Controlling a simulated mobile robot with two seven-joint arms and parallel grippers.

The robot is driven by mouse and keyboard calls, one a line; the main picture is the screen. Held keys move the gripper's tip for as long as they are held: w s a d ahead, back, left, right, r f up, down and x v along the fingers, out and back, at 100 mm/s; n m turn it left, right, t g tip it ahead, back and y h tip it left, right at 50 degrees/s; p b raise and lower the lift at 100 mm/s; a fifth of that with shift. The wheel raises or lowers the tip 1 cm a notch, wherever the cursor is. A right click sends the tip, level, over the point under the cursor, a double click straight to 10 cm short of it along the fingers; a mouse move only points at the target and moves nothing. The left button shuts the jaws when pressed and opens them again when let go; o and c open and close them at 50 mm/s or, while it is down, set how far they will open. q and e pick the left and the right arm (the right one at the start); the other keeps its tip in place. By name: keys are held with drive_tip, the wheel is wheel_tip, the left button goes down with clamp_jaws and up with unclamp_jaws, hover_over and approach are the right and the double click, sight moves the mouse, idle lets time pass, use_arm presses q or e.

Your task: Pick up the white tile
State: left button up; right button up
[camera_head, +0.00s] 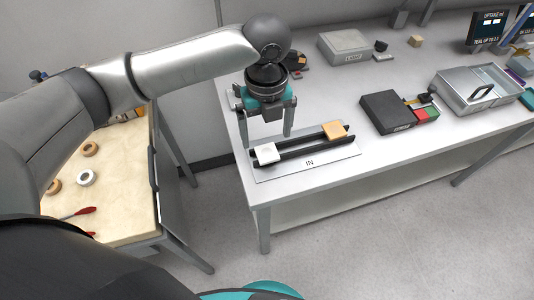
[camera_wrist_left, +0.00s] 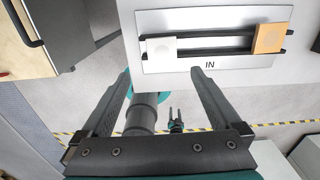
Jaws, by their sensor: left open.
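The white tile (camera_head: 266,153) lies at the left end of a black two-rail rack on a plate marked IN. It also shows in the left wrist view (camera_wrist_left: 162,48), lying flat across the rails. An orange tile (camera_head: 332,130) is at the right end of the same rack. My left gripper (camera_head: 268,138) hangs above the rack near the white tile, pointing down. Its fingers are apart with nothing between them. In the left wrist view the white tile lies beyond the fingertips, and my left gripper (camera_wrist_left: 160,76) is not touching it.
A black box (camera_head: 386,112) and a grey metal tray (camera_head: 442,98) stand to the right on the white table (camera_head: 340,190). A grey case (camera_head: 344,47) is at the back. A wooden-topped table (camera_head: 120,190) with rings and a red-handled tool is at left, across a gap.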

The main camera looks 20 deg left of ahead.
sight(269, 158)
use_arm(q)
drive_tip(key=shift+s+d+f+b, duration=0.1)
drive_tip(key=shift+f+b, duration=0.1)
drive_tip(key=shift+f, duration=0.9)
drive_tip(key=shift+s+d+f+b, duration=0.1)
drive_tip(key=shift+d+f+b, duration=0.1)
drive_tip(key=shift+f, duration=0.95)
drive_tip(key=shift+d+f+b, duration=0.1)
drive_tip(key=shift+f+b, duration=0.1)
drive_tip(key=shift+f, duration=0.9)
drive_tip(key=c, duration=1.5)
